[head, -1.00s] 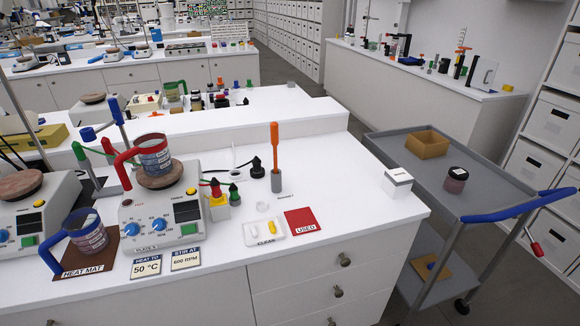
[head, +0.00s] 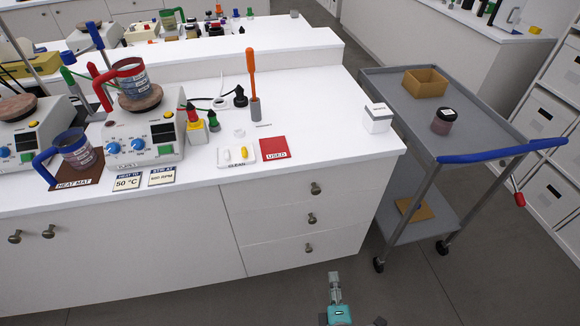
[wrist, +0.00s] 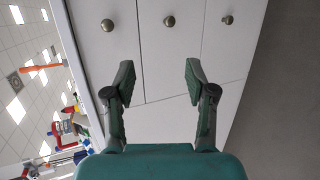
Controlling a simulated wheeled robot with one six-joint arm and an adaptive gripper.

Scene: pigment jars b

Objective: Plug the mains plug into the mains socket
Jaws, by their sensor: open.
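On the bench by the hotplate, a small black upright piece with a pointed top (head: 240,97) stands near a small white piece with a thin lead (head: 219,102). These may be the mains plug and mains socket, but they are too small to tell for sure. A dark cable runs from the hotplate (head: 143,142) towards them. My gripper (head: 335,276) is low in front of the bench, over the floor and well away from both. In the wrist view my gripper (wrist: 160,82) is open and empty, facing the drawer fronts.
The drawers (head: 312,218) have protruding knobs. An orange-handled tool in a grey holder (head: 255,107), a red USED mat (head: 274,148), a white CLEAN tray (head: 236,158) and a white box (head: 378,118) stand on the bench. A grey trolley (head: 470,135) is at the right.

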